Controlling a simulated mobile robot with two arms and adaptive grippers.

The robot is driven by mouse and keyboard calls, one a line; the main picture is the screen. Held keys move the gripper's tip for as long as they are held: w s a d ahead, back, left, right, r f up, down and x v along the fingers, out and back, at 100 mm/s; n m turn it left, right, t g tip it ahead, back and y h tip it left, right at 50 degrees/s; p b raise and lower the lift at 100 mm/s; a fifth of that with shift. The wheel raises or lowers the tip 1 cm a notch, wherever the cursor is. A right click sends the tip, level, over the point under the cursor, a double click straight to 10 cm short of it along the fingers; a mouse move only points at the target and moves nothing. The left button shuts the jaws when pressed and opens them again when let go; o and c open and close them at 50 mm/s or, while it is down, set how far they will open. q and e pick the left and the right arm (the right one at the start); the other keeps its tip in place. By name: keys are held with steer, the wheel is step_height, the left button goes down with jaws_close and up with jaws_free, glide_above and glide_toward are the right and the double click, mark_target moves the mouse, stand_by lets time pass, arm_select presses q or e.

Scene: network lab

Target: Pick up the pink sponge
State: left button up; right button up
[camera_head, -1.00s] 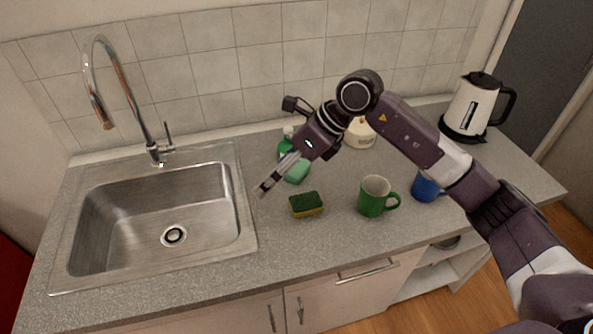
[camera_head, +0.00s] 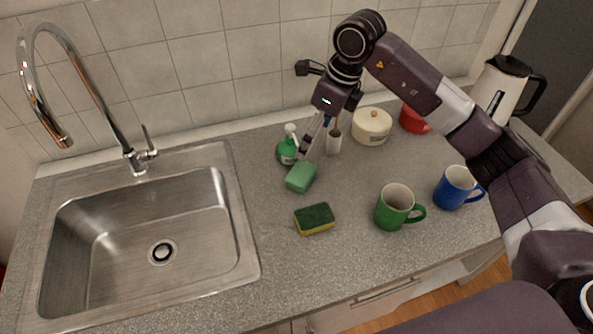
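No pink sponge shows in the head view. A plain green sponge (camera_head: 301,177) lies on the counter right of the sink, in front of a green spray bottle. A sponge with a dark green top and yellow side (camera_head: 315,219) lies nearer the front. My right gripper (camera_head: 307,143) points down just above and behind the plain green sponge, beside the bottle. Its fingers are seen edge-on, so their opening is unclear, and I cannot tell whether they touch anything. My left gripper is out of view.
The spray bottle (camera_head: 287,150) stands close left of the gripper. A green mug (camera_head: 391,207) and a blue mug (camera_head: 454,188) stand right, with a cream lidded pot (camera_head: 372,127), a red pot (camera_head: 413,120) and a kettle (camera_head: 501,88) behind. The sink (camera_head: 140,245) is left.

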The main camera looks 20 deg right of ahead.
steer(key=b, duration=0.4)
glide_toward(303, 172)
steer(key=shift+w+d+f+b, duration=0.1)
steer(key=shift+w+f+b, duration=0.2)
steer(key=shift+f, duration=0.35)
steer(key=shift+f+b, duration=0.45)
steer(key=shift+p+x, duration=0.45)
steer(key=shift+x, duration=0.6)
steer(key=shift+f, duration=0.3)
steer(key=p+x, duration=0.1)
steer(key=x, duration=0.1)
steer(key=a+p+x, duration=0.1)
steer(key=x, duration=0.2)
steer(key=shift+s+r, duration=0.1)
steer(key=shift+s, duration=0.05)
steer(key=c, duration=0.8)
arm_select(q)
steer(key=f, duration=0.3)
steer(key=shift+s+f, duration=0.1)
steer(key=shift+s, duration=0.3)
arm_select(e)
steer(key=shift+d, duration=0.1)
steer(key=shift+c, duration=0.3)
